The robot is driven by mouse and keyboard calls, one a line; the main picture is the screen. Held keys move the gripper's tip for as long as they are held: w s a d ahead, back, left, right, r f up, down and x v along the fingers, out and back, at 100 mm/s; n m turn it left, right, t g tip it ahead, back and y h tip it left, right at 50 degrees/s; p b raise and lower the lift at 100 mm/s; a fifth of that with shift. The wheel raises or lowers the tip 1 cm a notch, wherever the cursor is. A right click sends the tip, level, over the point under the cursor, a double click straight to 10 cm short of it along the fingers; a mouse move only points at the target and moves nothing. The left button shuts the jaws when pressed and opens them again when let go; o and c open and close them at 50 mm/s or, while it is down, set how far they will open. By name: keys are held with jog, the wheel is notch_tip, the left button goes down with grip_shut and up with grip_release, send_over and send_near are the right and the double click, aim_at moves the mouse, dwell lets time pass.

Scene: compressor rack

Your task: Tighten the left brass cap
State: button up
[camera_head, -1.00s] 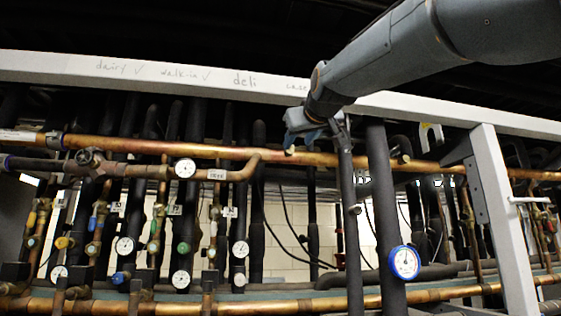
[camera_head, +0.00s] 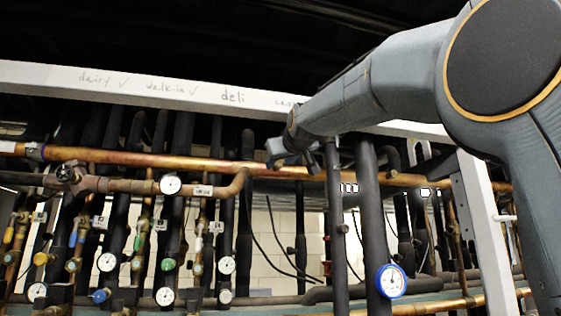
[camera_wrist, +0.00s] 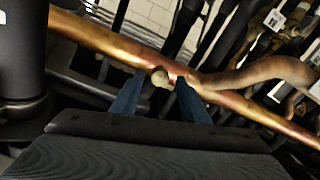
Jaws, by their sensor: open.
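The brass cap (camera_wrist: 161,77) is a small, rounded, dull tan stub on the copper pipe (camera_wrist: 110,42) in the wrist view. My gripper (camera_wrist: 157,82) is open, with one blue finger on each side of the cap. A gap shows between the cap and each finger, and whether either touches is too small to tell. In the head view my gripper (camera_head: 291,160) is at the long copper pipe (camera_head: 140,158), and I cannot make out the cap behind it. A second stub (camera_head: 393,172) sits further right along that pipe.
Black insulated pipes (camera_head: 368,215) stand close to the right of my gripper. A blue-rimmed gauge (camera_head: 391,281) hangs below. A white beam (camera_head: 150,87) crosses above, and a white post (camera_head: 485,225) stands right. A copper branch (camera_wrist: 260,70) joins the pipe near my fingers.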

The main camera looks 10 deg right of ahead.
grip_shut()
jog(key=shift+m, duration=0.3)
jog(key=shift+f+m+b, duration=0.1)
jog(key=shift+m+b, duration=0.45)
jog(key=shift+m, duration=0.25)
jog(key=shift+m+b, duration=0.6)
jog(key=shift+m, duration=1.2)
grip_release()
